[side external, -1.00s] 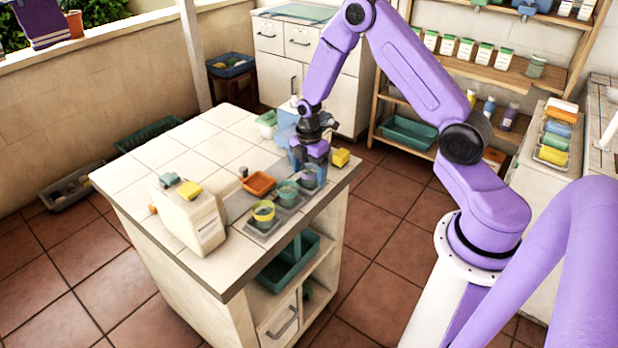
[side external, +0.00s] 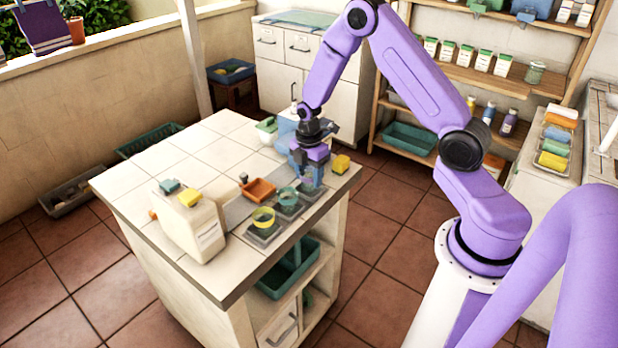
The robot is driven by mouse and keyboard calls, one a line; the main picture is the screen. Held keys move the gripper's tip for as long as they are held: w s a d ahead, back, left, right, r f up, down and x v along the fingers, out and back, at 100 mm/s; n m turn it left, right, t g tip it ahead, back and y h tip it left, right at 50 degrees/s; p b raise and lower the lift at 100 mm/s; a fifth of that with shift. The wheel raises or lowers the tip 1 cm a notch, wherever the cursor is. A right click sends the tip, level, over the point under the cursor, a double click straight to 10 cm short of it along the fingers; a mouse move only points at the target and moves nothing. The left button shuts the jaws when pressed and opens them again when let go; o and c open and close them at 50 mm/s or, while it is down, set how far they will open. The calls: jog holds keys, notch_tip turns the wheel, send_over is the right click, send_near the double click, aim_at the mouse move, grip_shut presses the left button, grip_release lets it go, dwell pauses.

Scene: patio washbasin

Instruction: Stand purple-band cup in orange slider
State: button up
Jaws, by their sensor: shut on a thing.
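My gripper (side external: 307,178) points down over the far right end of the row of cups, shut on the purple-band cup (side external: 307,184). The cup is clear with a purplish band and is mostly hidden by the fingers. I cannot tell whether it still touches the dark tray under it. The orange slider (side external: 258,190) is a small orange tray with a knob beside it, left of my gripper on the tiled counter.
A teal-band cup (side external: 288,197) and a yellow-band cup (side external: 263,218) stand in the row beside my gripper. A yellow block (side external: 341,163) lies close on the right. A cream box (side external: 188,225) stands at left. The counter's back left is clear.

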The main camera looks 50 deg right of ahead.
jog(key=s+r, duration=0.1)
jog(key=r, duration=0.1)
jog(key=s+r, duration=0.2)
jog(key=r, duration=0.1)
jog(key=s+a+r, duration=0.1)
jog(key=s+r, duration=0.1)
jog(key=r, duration=0.1)
jog(key=s+a+r, duration=0.2)
jog(key=s+r, duration=0.2)
jog(key=s, duration=0.4)
jog(key=w+a, duration=0.6)
jog(key=w, duration=0.4)
jog(key=w+f, duration=0.2)
jog(key=w, duration=0.2)
jog(key=w+f, duration=0.3)
jog(key=w, duration=0.1)
jog(key=w+f, duration=0.3)
jog(key=w, duration=0.2)
jog(key=shift+a+f, duration=0.15)
jog(key=shift+a, duration=0.05)
jog(key=shift+w+f, duration=0.25)
jog(key=shift+f, duration=0.1)
jog(key=shift+w+f, duration=0.15)
jog(key=shift+f, duration=1.55)
jog(key=shift+f, duration=0.2)
